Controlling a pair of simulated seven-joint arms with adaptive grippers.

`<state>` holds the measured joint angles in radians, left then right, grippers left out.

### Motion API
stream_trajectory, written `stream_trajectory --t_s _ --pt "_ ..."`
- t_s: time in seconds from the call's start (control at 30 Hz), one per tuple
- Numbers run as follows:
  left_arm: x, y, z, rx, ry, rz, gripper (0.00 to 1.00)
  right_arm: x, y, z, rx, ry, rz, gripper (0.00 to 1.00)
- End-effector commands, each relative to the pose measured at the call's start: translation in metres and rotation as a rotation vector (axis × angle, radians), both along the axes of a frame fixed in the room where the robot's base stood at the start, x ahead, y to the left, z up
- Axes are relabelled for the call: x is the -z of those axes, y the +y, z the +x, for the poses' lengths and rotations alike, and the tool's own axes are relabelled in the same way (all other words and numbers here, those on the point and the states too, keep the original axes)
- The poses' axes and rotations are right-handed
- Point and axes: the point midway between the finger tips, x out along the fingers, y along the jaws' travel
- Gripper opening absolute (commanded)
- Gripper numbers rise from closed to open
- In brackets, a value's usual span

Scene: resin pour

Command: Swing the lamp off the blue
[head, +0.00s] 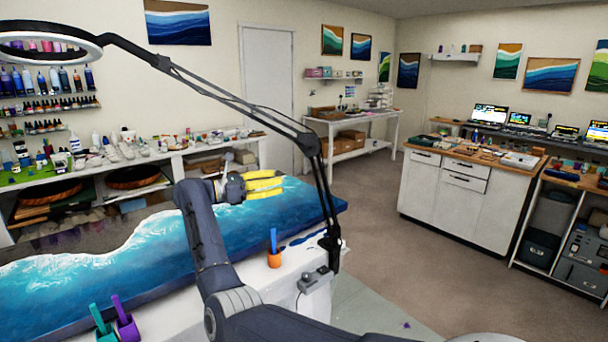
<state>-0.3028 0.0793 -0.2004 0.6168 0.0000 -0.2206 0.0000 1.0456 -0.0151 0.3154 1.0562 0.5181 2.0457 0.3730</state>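The lamp is a ring light (48,43) at the upper left, on a long black jointed arm (225,95). The arm slopes down right to a post clamped at the table edge (330,245). The blue is a large wave-patterned resin panel (110,275) with white foam and a brown sandy part, lying on the white table. My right gripper (265,186), with yellow fingers, is over the panel's far right part, left of the lamp's post and apart from it. I cannot tell how far its fingers are apart. My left gripper is out of view.
An orange cup (274,258) with a blue stick and a grey control box (314,280) sit at the table's right end. Teal and purple cups (127,327) stand at the near edge. A cluttered shelf (140,155) lies behind.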

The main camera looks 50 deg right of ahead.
Motion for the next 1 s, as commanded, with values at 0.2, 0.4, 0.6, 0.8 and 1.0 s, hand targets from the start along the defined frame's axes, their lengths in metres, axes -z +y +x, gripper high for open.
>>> stream_trajectory --t_s 0.2,0.4,0.6,0.8,1.0 --pt "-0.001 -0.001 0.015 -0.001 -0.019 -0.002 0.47 0.000 -0.024 -0.011 0.005 -0.001 0.000 0.34" --pt "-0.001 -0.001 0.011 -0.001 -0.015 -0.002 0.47 0.000 -0.057 -0.025 0.005 0.000 -0.001 0.34" --pt "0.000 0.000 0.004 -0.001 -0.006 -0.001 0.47 0.000 -0.091 -0.040 0.004 0.000 -0.001 0.34" --pt "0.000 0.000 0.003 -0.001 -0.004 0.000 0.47 0.000 -0.121 -0.053 0.003 0.000 -0.001 0.34" --pt "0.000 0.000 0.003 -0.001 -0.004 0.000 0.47 0.000 -0.143 -0.062 0.002 -0.001 0.000 0.34"
